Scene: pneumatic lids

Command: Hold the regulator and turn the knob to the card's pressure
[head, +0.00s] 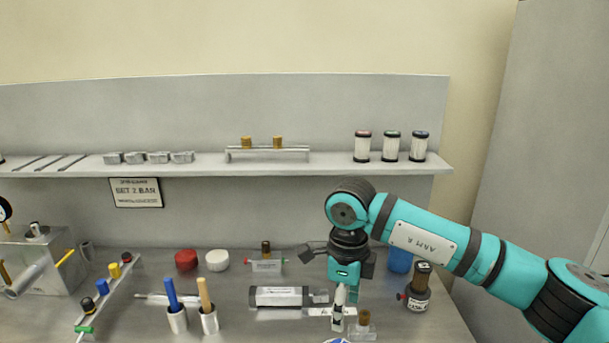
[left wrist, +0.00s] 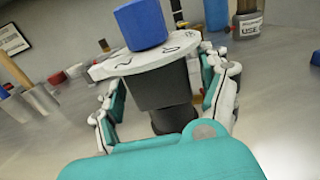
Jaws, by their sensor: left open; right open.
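The card (head: 136,192) on the back panel reads SET 2 BAR. In the left wrist view the regulator has a blue knob (left wrist: 140,25), a white marked dial (left wrist: 145,60) and a dark body (left wrist: 160,90). My left gripper (left wrist: 165,85) is open, with a finger on each side of the body; I cannot tell whether they touch it. My right gripper (head: 345,300) is open and points down, above and behind the dial. The knob's exact setting is not readable.
A labelled cylinder (head: 280,296) and a small brass-topped fitting (head: 362,327) lie near the right gripper. A brown bottle (head: 418,290) and a blue cup (head: 400,261) stand to its right. Cups with blue and tan handles (head: 208,320) stand left. A shelf (head: 330,168) runs behind.

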